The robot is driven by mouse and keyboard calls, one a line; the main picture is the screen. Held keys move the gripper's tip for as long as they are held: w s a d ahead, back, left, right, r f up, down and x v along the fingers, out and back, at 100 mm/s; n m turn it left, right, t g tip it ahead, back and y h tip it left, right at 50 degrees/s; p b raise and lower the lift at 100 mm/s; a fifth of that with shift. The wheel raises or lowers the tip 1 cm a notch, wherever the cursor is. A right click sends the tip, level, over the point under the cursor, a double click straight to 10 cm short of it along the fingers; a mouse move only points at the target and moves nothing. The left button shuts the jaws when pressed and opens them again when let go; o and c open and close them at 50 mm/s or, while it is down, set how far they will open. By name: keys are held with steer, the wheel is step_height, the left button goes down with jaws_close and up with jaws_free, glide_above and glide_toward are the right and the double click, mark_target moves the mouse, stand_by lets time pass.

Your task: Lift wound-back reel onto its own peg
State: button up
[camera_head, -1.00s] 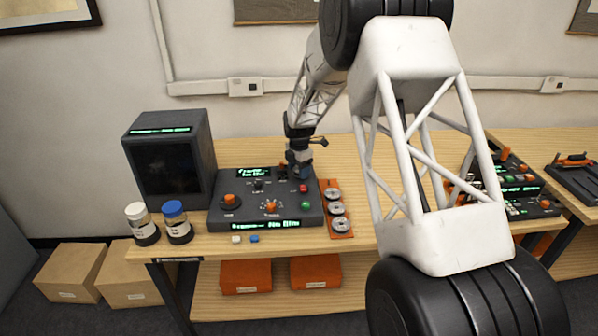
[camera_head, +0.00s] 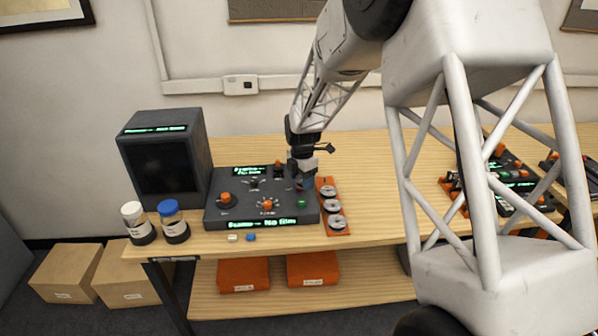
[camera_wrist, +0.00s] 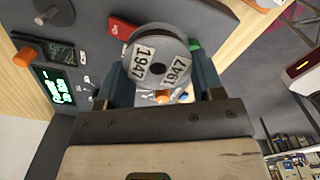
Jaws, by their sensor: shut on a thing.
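My gripper (camera_wrist: 163,80) is shut on a grey reel (camera_wrist: 150,50) with white labels reading 1947, one finger at each side of it in the wrist view. In the head view my gripper (camera_head: 302,182) is over the right back part of the dark film console (camera_head: 240,212). An orange rack (camera_head: 334,231) to the right of the console carries several round grey reels or discs (camera_head: 333,207). I cannot tell which peg belongs to the held reel.
A dark monitor box (camera_head: 163,165) stands left behind the console. Two jars, one white-capped (camera_head: 136,220) and one blue-capped (camera_head: 172,220), stand at the table's front left. The table right of the rack is clear up to my arm. More equipment (camera_head: 520,185) stands far right.

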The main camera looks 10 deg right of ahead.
steer(key=shift+s+d+r, duration=0.1)
steer(key=shift+s, duration=0.95)
steer(key=shift+s+d+r, duration=0.1)
steer(key=shift+s, duration=0.95)
steer(key=w+d+f, duration=0.1)
steer(key=w+d, duration=0.3)
steer(key=w, duration=0.3)
steer(key=w+d+f, duration=0.1)
steer(key=w+d, duration=0.3)
steer(key=w, duration=0.4)
steer(key=shift+w+d, duration=0.2)
steer(key=shift+d, duration=0.2)
steer(key=shift+f, duration=0.15)
steer(key=shift+f, duration=1.4)
steer(key=shift+f, duration=0.15)
steer(key=shift+f, duration=0.7)
steer(key=shift+f, duration=0.35)
